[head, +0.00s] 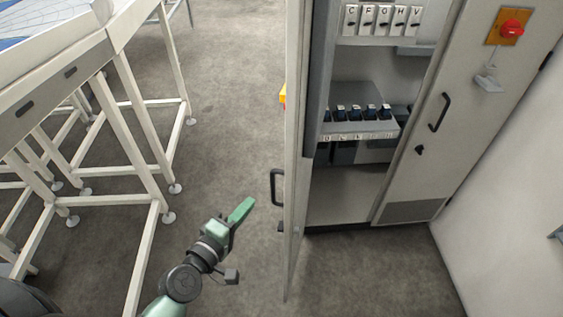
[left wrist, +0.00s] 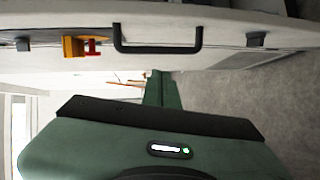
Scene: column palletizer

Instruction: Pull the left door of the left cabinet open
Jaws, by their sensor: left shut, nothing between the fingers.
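The left door (head: 293,150) of the cabinet stands swung out, seen almost edge-on in the head view, with the cabinet's inside (head: 345,185) in sight to its right. Its dark handle (head: 276,187) is on the door's left face. The handle also shows near the top of the left wrist view (left wrist: 158,47). My left gripper (head: 245,208) is shut and empty, a little left of and below the handle, apart from it. Its green fingers (left wrist: 162,90) are together in the left wrist view. My right gripper is in neither view.
Shelves inside hold labelled modules (head: 382,20). A white-legged conveyor frame (head: 135,130) stands at the left. Grey floor (head: 230,100) between frame and door is clear.

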